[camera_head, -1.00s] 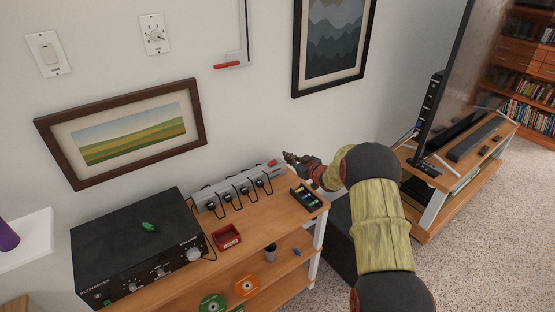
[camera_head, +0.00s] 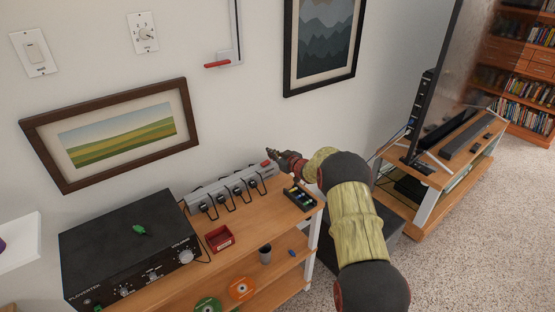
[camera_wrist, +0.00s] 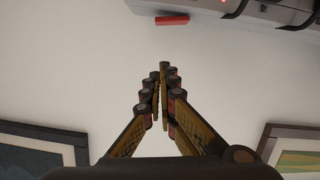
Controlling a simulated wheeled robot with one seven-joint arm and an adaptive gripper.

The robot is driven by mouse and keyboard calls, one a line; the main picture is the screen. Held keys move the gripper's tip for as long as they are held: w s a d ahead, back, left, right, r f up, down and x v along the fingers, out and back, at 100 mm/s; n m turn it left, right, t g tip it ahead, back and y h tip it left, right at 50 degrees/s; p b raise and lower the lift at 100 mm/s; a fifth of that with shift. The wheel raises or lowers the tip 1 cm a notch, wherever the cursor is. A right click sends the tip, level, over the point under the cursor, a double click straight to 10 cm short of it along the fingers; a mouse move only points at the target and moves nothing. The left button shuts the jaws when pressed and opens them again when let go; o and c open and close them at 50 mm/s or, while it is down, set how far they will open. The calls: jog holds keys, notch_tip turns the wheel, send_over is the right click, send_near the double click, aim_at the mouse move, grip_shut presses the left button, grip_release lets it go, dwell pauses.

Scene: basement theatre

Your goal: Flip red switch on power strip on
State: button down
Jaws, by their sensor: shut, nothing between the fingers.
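The grey power strip (camera_head: 222,188) lies along the back of the wooden shelf's top, against the wall, with several black plugs in it. Its red switch (camera_head: 266,163) is at the right end. In the wrist view the strip (camera_wrist: 262,13) runs along the top edge, and the red switch (camera_wrist: 172,19) juts from it. My gripper (camera_head: 271,153) is shut and empty, its tips just above the switch in the head view. In the wrist view my gripper (camera_wrist: 160,72) points toward the switch with a visible gap. I cannot tell which way the switch is set.
A black tray of batteries (camera_head: 300,197) sits just in front of the strip's right end. A red box (camera_head: 219,238) and a black amplifier (camera_head: 130,248) stand farther left. A red-handled wall lever (camera_head: 217,64) is above.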

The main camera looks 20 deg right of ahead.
aim_at(265, 163)
jog(key=w+f, duration=0.1)
jog(key=w+f+b, duration=0.1)
jog(key=f, duration=0.1)
jog(key=shift+w+a, duration=0.1)
jog(key=shift+f+b, duration=0.4)
jog(key=shift+f, duration=0.3)
jog(key=shift+w+d+f+m+p, duration=0.15)
jog(key=shift+d+m+p, duration=0.25)
jog(key=shift+p, duration=0.6)
jog(key=shift+f, duration=0.25)
jog(key=shift+a+r, duration=0.1)
